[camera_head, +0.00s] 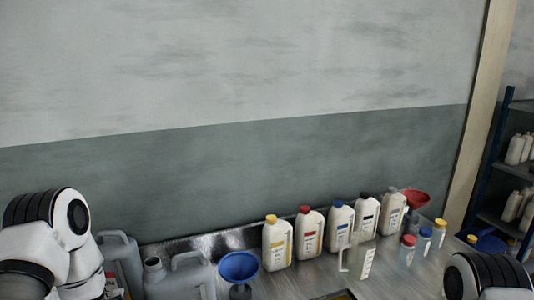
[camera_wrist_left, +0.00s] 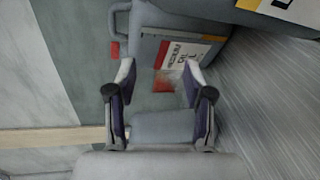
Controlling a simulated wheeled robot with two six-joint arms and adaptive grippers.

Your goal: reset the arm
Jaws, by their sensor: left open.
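My left arm (camera_head: 50,240) comes in at the left of the head view, with its gripper out of sight there. In the left wrist view my left gripper (camera_wrist_left: 158,85) is open, its two fingers apart with nothing clearly held between them. A grey canister (camera_wrist_left: 150,40) with a white and red oil label lies beyond the fingertips in that view; I cannot tell whether they touch it. My right arm (camera_head: 488,276) shows at the lower right of the head view; its gripper is not in view.
Grey jerrycans (camera_head: 185,278) stand beside my left arm. A blue funnel (camera_head: 238,266), several white oil bottles (camera_head: 309,236), a clear measuring jug (camera_head: 359,259), a red funnel (camera_head: 415,197) and small capped bottles (camera_head: 424,243) stand on the metal bench. A shelf (camera_head: 492,215) is at the right.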

